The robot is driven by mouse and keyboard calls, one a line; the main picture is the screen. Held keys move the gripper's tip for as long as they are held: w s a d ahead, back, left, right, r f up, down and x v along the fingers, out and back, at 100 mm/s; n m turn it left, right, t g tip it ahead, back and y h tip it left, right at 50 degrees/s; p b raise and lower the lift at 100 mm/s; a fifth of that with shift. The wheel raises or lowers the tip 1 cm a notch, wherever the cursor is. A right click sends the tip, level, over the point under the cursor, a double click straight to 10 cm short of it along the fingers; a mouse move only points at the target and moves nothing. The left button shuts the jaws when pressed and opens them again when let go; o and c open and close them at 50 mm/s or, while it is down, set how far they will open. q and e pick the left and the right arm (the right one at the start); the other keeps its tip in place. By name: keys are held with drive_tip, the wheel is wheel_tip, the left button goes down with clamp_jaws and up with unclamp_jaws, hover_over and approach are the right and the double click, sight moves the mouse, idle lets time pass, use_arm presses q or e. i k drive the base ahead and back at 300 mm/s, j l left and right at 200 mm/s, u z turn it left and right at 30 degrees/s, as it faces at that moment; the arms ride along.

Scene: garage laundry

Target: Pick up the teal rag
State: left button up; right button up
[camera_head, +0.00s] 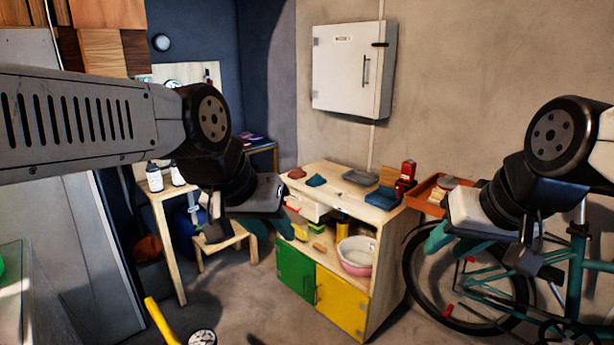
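A small crumpled teal-blue rag (316,180) lies on the wooden top of a low cabinet (333,191), near its left end. My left gripper (249,230) hangs in front of and to the left of the cabinet, apart from the rag. Its fingers look spread, with nothing seen between them. My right gripper (483,248) is to the right of the cabinet, in front of the bicycle, far from the rag. Its fingers also look spread and empty. The rag is in clear view.
Beside the rag lie a reddish rag (297,173), a grey folded cloth (360,177) and a blue folded cloth (382,197). A red bottle (405,178) stands at the right end. A wooden stool (220,240) is at left, and a bicycle (412,285) at right.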

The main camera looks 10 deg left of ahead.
sight(317, 180)
drive_tip(key=i+u, duration=0.3)
drive_tip(key=u, duration=0.15)
drive_tip(key=i+u, duration=0.35)
drive_tip(key=u, duration=0.15)
drive_tip(key=i+l+u, duration=0.1)
drive_tip(key=i+l, duration=0.45)
drive_tip(key=i, duration=0.2)
drive_tip(key=i+l+u, duration=0.15)
drive_tip(key=i+l, duration=0.45)
drive_tip(key=i, duration=0.15)
